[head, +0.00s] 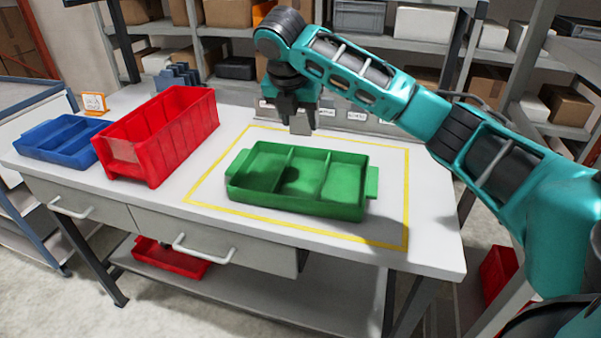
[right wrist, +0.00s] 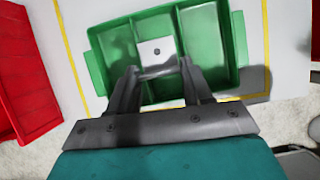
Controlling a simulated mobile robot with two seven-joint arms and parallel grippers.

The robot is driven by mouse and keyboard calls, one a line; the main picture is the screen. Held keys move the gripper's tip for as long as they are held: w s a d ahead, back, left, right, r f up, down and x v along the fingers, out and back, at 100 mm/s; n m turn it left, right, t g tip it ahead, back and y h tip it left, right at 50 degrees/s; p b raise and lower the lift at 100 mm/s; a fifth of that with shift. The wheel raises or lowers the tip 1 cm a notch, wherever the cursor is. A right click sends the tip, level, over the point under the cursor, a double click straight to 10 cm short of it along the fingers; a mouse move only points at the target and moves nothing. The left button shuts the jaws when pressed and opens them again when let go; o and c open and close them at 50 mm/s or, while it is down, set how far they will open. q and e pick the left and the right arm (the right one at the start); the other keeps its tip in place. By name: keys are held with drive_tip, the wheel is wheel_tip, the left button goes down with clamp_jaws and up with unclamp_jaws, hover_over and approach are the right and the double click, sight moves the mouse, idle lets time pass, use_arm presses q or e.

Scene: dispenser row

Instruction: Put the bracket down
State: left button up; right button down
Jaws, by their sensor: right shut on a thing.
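My right gripper (head: 298,118) points down above the far side of the green tray (head: 295,203) in the head view. It is shut on the bracket (right wrist: 156,50), a pale grey plate with a dark hole, which shows between the fingertips in the right wrist view. In the right wrist view the tray (right wrist: 243,35) lies below the bracket, with a gap I cannot measure. My left gripper is not in view.
The green tray lies inside a yellow outline (head: 407,200) on the white table. A red bin (head: 165,140) and a blue divided tray (head: 62,140) stand to the left. Labelled dispensers (head: 345,117) line the back edge. The table's front right is clear.

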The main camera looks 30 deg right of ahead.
wheel_tip(320, 180, down, 14)
drive_tip(key=shift+r, duration=0.1)
idle(0.4)
drive_tip(key=c, duration=0.8)
unclamp_jaws()
drive_tip(key=shift+o, duration=0.2)
drive_tip(key=v, duration=1.2)
drive_tip(key=shift+s, duration=0.1)
